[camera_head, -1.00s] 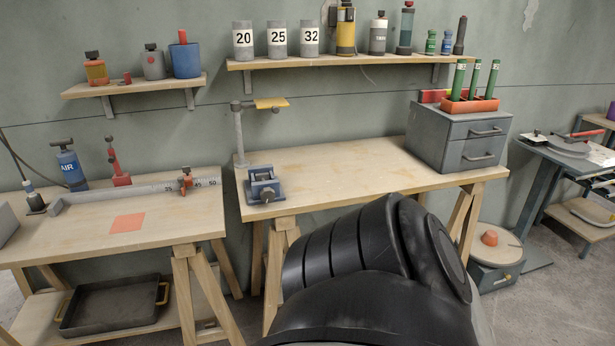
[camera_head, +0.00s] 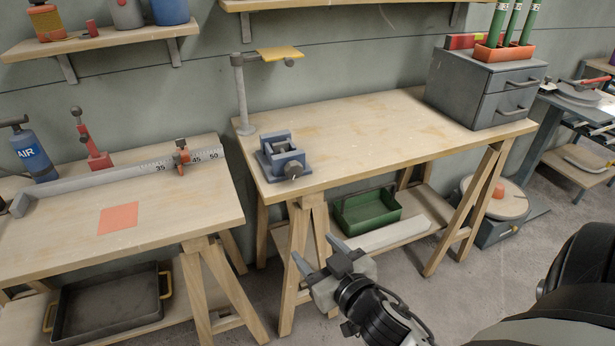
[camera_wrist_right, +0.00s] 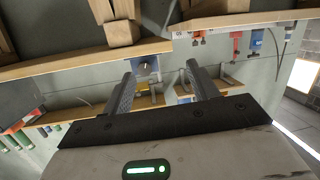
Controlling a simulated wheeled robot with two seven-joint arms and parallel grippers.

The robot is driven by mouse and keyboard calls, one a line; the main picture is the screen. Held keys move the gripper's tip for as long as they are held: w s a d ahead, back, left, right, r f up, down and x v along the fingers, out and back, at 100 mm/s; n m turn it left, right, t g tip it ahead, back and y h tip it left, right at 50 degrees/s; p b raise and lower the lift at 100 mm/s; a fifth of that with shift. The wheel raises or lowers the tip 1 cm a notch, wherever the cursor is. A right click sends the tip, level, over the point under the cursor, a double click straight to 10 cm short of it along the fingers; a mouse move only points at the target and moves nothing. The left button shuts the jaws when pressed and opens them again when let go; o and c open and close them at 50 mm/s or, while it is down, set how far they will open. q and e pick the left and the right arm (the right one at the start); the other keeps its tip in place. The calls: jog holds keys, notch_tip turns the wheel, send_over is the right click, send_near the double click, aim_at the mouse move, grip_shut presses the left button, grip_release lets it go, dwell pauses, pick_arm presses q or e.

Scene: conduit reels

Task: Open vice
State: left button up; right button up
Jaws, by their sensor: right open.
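The vice (camera_head: 282,160), a small blue and grey block with a dark screw end at its front, sits at the front left corner of the right workbench (camera_head: 370,135). I cannot tell how far apart its jaws are. My right gripper (camera_head: 316,252) is open and empty, in front of and below the bench's front edge, well apart from the vice. In the right wrist view, which looks upside down, the vice (camera_wrist_right: 146,66) shows small beyond the open fingers (camera_wrist_right: 160,72), nearer the left one. My left gripper is not in view.
A post with a yellow plate (camera_head: 280,54) stands behind the vice. A grey drawer cabinet (camera_head: 485,87) is at the bench's right end. A green tray (camera_head: 367,212) lies on the shelf below. The bench's middle is clear.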

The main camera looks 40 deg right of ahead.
jog(key=w+d+r+t+h, duration=0.2)
jog(key=d+r, duration=0.2)
jog(key=d, duration=0.1)
jog(key=p, duration=0.1)
send_near(296, 173)
jog(key=w, duration=0.3)
jog(key=w+d, duration=0.1)
jog(key=w, duration=0.4)
jog(key=shift+w+d+r, duration=0.1)
jog(key=shift+w+d, duration=0.3)
jog(key=c, duration=1)
